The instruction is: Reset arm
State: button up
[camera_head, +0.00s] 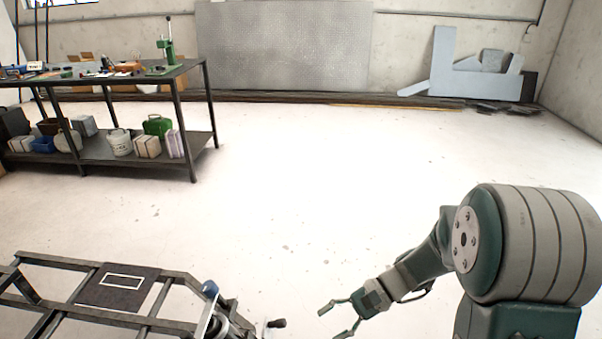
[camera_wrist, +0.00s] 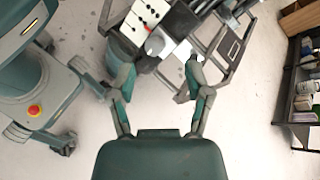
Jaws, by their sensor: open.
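My gripper (camera_head: 338,321) is at the lower middle of the head view, its two thin green fingers spread apart. It is just right of the dark metal frame structure (camera_head: 170,271), with a visible gap. In the wrist view my gripper (camera_wrist: 158,92) is open and empty, the fingers pointing toward a white panel with dark knobs (camera_wrist: 151,14) and the frame (camera_wrist: 229,46). My arm comes in from the right of the head view, bent at the elbow. The lowest part of the frame is cut off by the picture edge.
A dark workbench (camera_head: 203,88) with tools on top and boxes and cans on its lower shelf stands at the back left. Grey slabs (camera_head: 484,78) lean at the far right wall. A dark plate with a white outline (camera_head: 118,284) lies on the frame. The middle floor is clear.

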jog(key=s+d+r+n+t+h, duration=0.4)
jog(key=s+r+h, duration=0.1)
jog(key=r+h, duration=0.1)
jog(key=s+d+r+n+t+h, duration=0.4)
jog(key=s+d+r+t+h, duration=0.1)
jog(key=r, duration=0.4)
jog(key=shift+r+t+h, duration=0.25)
jog(key=shift+t+h, duration=0.05)
jog(key=shift+h, duration=0.1)
dwell(1.8)
